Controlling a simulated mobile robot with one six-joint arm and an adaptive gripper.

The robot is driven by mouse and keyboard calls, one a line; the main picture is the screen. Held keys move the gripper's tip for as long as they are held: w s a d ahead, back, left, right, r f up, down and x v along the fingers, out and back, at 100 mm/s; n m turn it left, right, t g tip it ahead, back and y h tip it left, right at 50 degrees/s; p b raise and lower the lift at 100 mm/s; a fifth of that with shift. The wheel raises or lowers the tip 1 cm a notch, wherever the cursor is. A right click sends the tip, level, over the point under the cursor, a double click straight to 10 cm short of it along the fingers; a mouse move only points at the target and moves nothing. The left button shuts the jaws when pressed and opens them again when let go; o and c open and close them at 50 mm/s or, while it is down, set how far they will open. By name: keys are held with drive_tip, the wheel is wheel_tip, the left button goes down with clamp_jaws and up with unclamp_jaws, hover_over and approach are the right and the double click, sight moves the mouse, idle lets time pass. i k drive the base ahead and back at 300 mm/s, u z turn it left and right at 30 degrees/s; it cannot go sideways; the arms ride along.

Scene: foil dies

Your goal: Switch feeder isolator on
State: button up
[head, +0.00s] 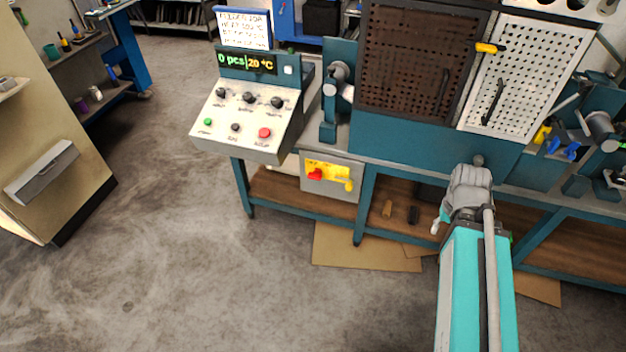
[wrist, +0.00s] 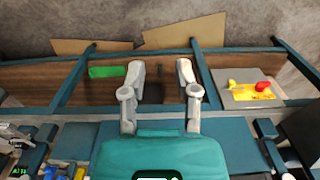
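The likely feeder isolator is a grey box (head: 331,194) under the bench beside the control console, with a yellow plate. A red knob (head: 315,175) sits on the plate, and a yellow piece hangs at its right end. In the wrist view the red knob (wrist: 262,86) is at the right, beyond the right finger. The knob's exact setting is too small to tell. My gripper (wrist: 159,70) is open, its two grey fingers apart with nothing between them. In the head view it is mostly hidden by my arm, well right of the isolator and apart from it.
The control console (head: 247,120) has knobs, a green and a red button, and a display reading "0 pcs" and "20 °C". A perforated guard (head: 420,65) stands on the bench. Bench legs flank the isolator box. Cardboard (head: 365,250) lies below; the floor at left is open.

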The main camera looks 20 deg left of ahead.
sight(316, 175)
drive_tip(key=k, duration=1.35)
drive_tip(key=u, duration=0.4)
drive_tip(key=i, duration=0.7)
drive_tip(key=u, duration=0.45)
drive_tip(key=i, duration=1.2)
drive_tip(key=z, duration=0.8)
